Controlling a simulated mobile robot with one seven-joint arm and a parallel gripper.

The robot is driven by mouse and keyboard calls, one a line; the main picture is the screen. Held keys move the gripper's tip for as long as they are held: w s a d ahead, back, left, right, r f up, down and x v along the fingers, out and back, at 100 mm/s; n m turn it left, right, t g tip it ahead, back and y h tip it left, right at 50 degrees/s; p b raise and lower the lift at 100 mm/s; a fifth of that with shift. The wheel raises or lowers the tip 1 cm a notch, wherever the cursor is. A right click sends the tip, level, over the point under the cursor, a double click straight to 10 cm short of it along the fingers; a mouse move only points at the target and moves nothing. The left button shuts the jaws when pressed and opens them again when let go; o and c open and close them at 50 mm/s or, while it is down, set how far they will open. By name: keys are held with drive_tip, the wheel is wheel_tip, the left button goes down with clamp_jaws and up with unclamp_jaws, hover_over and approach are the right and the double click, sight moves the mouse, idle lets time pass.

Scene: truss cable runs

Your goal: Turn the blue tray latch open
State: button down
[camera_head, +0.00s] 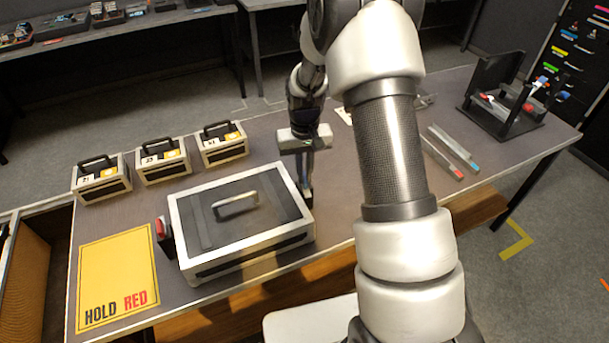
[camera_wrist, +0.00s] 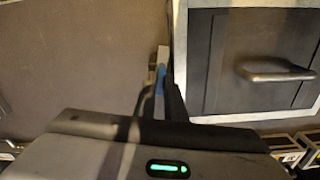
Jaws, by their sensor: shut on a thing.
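The tray (camera_head: 187,245) is a large grey case with a white frame and a metal handle on its lid; it also shows at the right of the wrist view (camera_wrist: 222,60). My gripper (camera_head: 306,198) reaches down at the tray's right side. In the wrist view its fingers (camera_wrist: 161,92) are shut on the blue latch (camera_wrist: 160,74), beside the tray's edge. The fingers cover part of the latch, and it cannot be made out in the head view. A red latch (camera_head: 160,228) stands on the tray's left side.
A yellow "HOLD RED" mat (camera_head: 117,270) lies left of the tray. Three small handled cases (camera_head: 163,170) stand behind it. At the right lie grey bars (camera_head: 452,150) and a black rack (camera_head: 490,118). The tabletop between tray and bars is partly hidden by my arm.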

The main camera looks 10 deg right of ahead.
sight(305, 176)
drive_tip(key=shift+n, duration=1.2)
drive_tip(key=c, duration=1.8)
unclamp_jaws()
wheel_tip(305, 176, up, 17)
drive_tip(key=shift+r, duration=0.2)
